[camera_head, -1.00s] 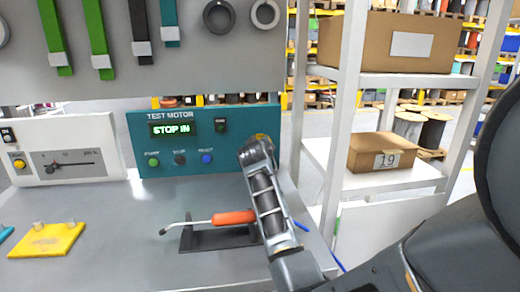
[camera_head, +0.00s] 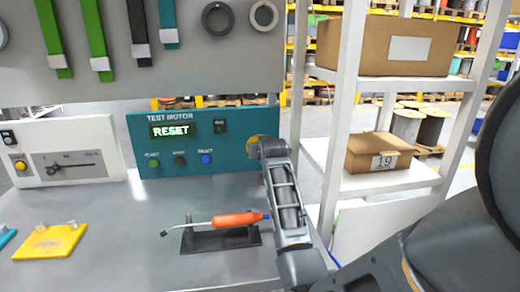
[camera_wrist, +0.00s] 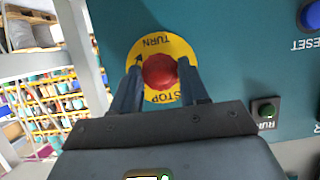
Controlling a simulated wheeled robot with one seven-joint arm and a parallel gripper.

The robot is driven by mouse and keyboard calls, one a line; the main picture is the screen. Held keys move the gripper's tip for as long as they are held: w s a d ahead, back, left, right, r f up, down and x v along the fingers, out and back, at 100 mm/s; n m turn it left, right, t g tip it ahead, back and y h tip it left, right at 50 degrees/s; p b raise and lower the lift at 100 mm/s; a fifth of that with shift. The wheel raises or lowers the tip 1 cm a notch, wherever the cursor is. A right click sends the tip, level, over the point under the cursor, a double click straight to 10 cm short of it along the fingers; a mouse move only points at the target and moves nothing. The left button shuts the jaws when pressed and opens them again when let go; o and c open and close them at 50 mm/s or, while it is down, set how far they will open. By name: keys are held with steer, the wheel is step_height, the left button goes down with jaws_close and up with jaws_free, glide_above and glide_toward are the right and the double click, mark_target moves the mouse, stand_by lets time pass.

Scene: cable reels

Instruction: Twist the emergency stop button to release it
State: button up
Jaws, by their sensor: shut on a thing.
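The emergency stop button is a red round knob (camera_wrist: 159,71) on a yellow disc (camera_wrist: 177,46) marked "TURN" and "STOP" in the wrist view. It is on the teal test motor panel (camera_head: 236,157). My gripper (camera_wrist: 160,82) has one finger on each side of the red knob and is shut on it. In the head view the knob is hidden behind my gripper (camera_head: 262,146), and only part of the yellow disc shows. The panel's display (camera_head: 171,131) reads "RESET".
Green, dark and blue buttons (camera_head: 206,159) line the panel's lower part. A yellow plate (camera_head: 50,241) lies at left. A white shelf post (camera_head: 343,90) stands close on the right.

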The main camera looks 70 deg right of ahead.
stand_by(0.3)
steer(key=o, duration=1.1)
steer(key=shift+c, duration=0.2)
steer(key=b+v, duration=0.1)
steer(key=v, duration=0.6)
steer(key=shift+s+a+r, duration=0.15)
steer(key=shift+a+r, duration=0.05)
steer(key=shift+a, duration=0.1)
